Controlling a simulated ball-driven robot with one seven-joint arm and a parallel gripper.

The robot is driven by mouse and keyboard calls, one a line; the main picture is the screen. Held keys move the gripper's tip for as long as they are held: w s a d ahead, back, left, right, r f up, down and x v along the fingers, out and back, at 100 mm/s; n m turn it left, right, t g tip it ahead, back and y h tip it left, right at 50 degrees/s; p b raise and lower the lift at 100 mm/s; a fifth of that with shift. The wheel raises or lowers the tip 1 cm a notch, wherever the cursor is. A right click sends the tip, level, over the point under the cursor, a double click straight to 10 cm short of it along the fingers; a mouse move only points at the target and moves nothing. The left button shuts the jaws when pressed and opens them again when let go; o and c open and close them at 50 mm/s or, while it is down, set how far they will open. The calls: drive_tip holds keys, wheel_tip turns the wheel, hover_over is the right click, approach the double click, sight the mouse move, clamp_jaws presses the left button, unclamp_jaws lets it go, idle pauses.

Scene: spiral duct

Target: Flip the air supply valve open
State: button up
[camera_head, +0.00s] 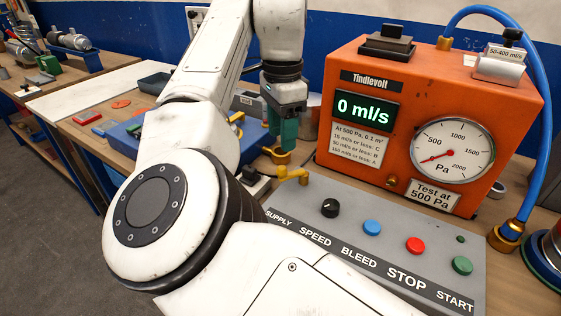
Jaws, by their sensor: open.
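The air supply valve has a yellow handle (291,175) at the back left corner of the grey control panel (375,215), by the word SUPPLY. A brass-coloured piece (277,155) shows just behind it; I cannot tell whether it belongs to the valve. My gripper (281,143) has green fingers pointing down and is open, just above and behind the yellow handle. No contact with the handle can be made out. My white arm covers the left part of the panel and hides what lies behind it.
The orange Tindlevolt box (425,120) stands right of my gripper, reading 0 ml/s, its gauge (452,152) needle low. A blue hose (538,130) curves down its right side. Panel knob (330,207) and buttons lie in front. Left, the bench holds a blue case (120,140) and loose parts.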

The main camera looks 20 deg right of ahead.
sight(282, 167)
wheel_tip(282, 167, down, 8)
drive_tip(key=shift+f, duration=0.2)
drive_tip(key=shift+c, duration=0.3)
clamp_jaws()
idle(0.3)
